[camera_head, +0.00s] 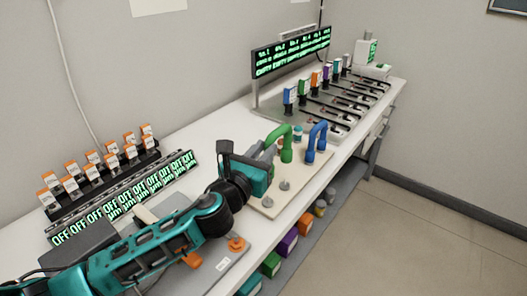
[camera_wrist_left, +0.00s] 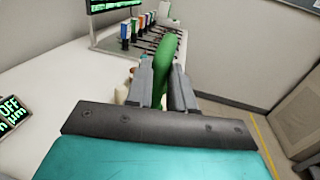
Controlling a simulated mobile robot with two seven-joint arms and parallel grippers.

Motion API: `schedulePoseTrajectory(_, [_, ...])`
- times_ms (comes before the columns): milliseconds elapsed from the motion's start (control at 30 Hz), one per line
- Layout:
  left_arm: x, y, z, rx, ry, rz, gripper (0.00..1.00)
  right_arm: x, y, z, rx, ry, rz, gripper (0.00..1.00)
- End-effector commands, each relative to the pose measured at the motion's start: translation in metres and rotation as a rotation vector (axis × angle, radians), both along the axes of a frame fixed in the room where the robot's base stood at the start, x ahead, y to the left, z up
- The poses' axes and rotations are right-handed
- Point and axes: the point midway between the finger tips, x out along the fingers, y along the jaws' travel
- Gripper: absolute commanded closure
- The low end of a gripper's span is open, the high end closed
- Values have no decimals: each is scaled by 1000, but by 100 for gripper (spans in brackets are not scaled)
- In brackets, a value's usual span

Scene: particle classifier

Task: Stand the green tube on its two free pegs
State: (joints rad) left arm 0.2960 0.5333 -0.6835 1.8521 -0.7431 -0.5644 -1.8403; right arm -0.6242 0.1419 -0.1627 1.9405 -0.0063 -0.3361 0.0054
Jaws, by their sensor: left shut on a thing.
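The green tube (camera_head: 286,132) is a bent, upside-down U shape in the head view, with its near leg hanging down over the beige peg board (camera_head: 252,198). My left gripper (camera_head: 268,152) comes in from the left and is shut on the green tube. In the left wrist view, the green tube (camera_wrist_left: 167,52) stands between the two grey fingers (camera_wrist_left: 164,88). Two short grey pegs, one at the middle (camera_head: 284,185) and one nearer the front (camera_head: 267,202), show bare. I cannot tell whether the tube's ends touch the board or pegs. My right gripper is out of view.
A blue bent tube (camera_head: 318,132) stands on the board just right of the green one. A teal piece (camera_head: 298,131) is behind them. A rack of coloured-top units (camera_head: 340,95) stands farther back. Orange-topped switches (camera_head: 95,160) line the left.

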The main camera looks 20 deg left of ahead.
Motion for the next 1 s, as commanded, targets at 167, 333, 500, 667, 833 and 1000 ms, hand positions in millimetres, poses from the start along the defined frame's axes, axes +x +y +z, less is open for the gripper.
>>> schedulePoseTrajectory(167, [0,0,-16,0,-1,-1,100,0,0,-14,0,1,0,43])
schedulePoseTrajectory(333, [0,-1,-34,-1,0,-1,100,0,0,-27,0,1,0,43])
schedulePoseTrajectory(500, [0,0,-48,0,0,0,100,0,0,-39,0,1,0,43])
schedulePoseTrajectory(667, [0,0,-53,-1,-1,-1,100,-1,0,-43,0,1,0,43])
schedulePoseTrajectory(833, [0,0,-53,-1,-1,-1,100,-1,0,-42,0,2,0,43])
schedulePoseTrajectory(1000, [0,0,-53,0,-1,0,100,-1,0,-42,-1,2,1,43])
